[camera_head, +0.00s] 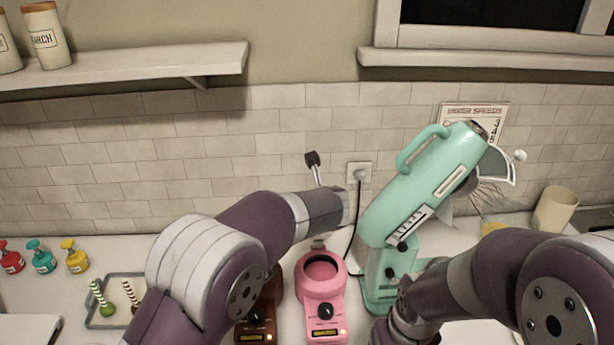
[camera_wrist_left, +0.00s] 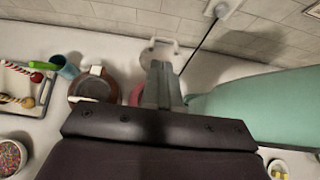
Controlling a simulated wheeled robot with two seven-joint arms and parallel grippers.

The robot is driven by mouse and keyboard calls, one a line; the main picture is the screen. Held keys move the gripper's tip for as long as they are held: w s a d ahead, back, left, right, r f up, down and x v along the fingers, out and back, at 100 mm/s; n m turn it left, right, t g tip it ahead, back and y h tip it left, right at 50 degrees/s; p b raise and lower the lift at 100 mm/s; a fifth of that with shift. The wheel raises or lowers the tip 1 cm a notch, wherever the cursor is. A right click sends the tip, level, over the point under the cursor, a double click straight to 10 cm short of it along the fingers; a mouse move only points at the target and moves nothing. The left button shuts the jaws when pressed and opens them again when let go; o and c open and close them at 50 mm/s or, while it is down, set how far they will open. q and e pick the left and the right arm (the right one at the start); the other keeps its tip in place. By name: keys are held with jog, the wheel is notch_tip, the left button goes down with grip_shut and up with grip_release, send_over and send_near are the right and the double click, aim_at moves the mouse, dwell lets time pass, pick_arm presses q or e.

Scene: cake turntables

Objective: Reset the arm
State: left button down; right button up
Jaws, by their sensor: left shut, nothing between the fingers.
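My left arm reaches in from the left over the counter in the head view, partly covering a brown turntable (camera_head: 257,317). My left gripper (camera_wrist_left: 162,78) shows in the wrist view with its grey fingers together and nothing between them. It is above the counter beside the pink turntable (camera_head: 320,287), whose rim shows just left of the fingers in the wrist view (camera_wrist_left: 134,95). The brown turntable is further left there (camera_wrist_left: 93,88). My right arm bends across the lower right of the head view; its gripper is out of sight.
A mint-green stand mixer (camera_head: 421,190) stands close right of the pink turntable. A tray (camera_head: 108,318) with striped sticks and several coloured bottles (camera_head: 42,258) are at the left. A cream canister (camera_head: 555,210) is at the right. The tiled wall is behind.

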pick_arm(q)
jog(key=s+a+f+m+g+h+b, duration=0.15)
jog(key=s+f+m, duration=0.35)
jog(key=m, duration=0.8)
jog(key=s+a+f+m+g+h, duration=0.1)
jog(key=s+f+m+g+h, duration=0.35)
jog(key=m, duration=0.85)
jog(key=s+a+f+m+g+y+b, duration=0.1)
jog(key=s+a+f+m+y, duration=0.1)
jog(key=s+a, duration=0.5)
jog(key=s+a+f+m+g+y+b, duration=0.1)
jog(key=s+a+f+m+y, duration=0.1)
jog(key=s+a+m, duration=0.2)
jog(key=s+a+f+m+g+y+b, duration=0.1)
jog(key=s+a+m, duration=0.3)
jog(key=s+a, duration=0.6)
jog(key=shift+a+f+y+b, duration=0.4)
jog(key=shift+a+y, duration=0.1)
jog(key=shift+a, duration=0.95)
pick_arm(e)
jog(key=shift+w+f, duration=0.2)
jog(key=shift+f, duration=2.4)
